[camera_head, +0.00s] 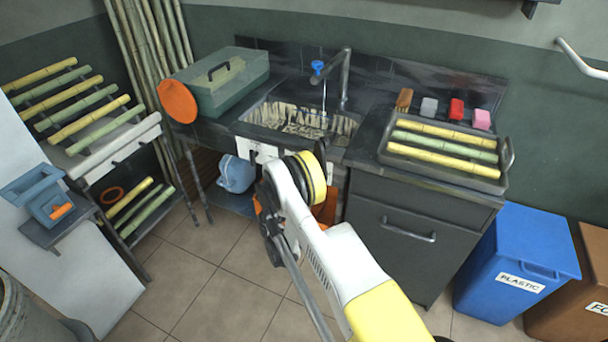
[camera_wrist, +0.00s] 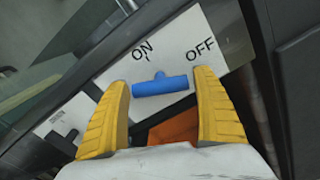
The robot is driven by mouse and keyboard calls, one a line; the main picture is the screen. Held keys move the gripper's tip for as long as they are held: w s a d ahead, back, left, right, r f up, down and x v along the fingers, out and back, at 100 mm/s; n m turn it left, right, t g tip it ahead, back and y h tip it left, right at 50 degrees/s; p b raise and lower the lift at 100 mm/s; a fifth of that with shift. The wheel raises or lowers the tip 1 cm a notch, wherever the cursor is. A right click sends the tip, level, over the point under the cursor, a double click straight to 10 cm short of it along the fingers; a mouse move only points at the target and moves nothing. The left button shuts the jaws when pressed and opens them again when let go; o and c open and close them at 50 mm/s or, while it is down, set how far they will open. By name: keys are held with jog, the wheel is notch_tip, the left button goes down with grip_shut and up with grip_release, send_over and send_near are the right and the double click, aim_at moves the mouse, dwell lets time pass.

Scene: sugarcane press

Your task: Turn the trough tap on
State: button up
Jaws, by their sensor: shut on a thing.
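The trough tap is a blue T-shaped handle (camera_wrist: 160,87) in front of a white plate (camera_wrist: 176,45) marked ON and OFF. My gripper (camera_wrist: 161,79) has its yellow fingers at the two ends of the handle's bar and is shut on it. The handle's short stem points up the picture, closer to the ON mark than to OFF. In the head view the white plate (camera_head: 258,150) shows below the sink's front edge; my arm hides the handle and fingertips there.
Above is a sink (camera_head: 345,127) with a blue-knobbed faucet (camera_head: 345,80); a thin pale streak hangs below its spout. A cane tray (camera_head: 440,172) sits on the right counter. A blue bin (camera_head: 515,262) stands right, a blue jug (camera_head: 236,174) left below.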

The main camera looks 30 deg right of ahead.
jog(key=m, duration=0.6)
jog(key=shift+w+m, duration=0.1)
jog(key=shift+m, duration=0.2)
dwell(0.4)
jog(key=o, duration=1.2)
jog(key=shift+c, duration=0.2)
jog(key=shift+r, duration=0.15)
jog(key=r, duration=0.7)
jog(key=shift+d+r, duration=0.2)
jog(key=shift+w+a+r, duration=0.1)
jog(key=shift+a+r, duration=0.2)
jog(key=shift+r, duration=0.2)
jog(key=shift+w+a+r, duration=0.1)
jog(key=shift+a+r, duration=0.2)
jog(key=shift+r, duration=0.2)
jog(key=shift+s+d+r, duration=0.1)
jog(key=shift+d+r, duration=0.1)
jog(key=shift+r, duration=0.05)
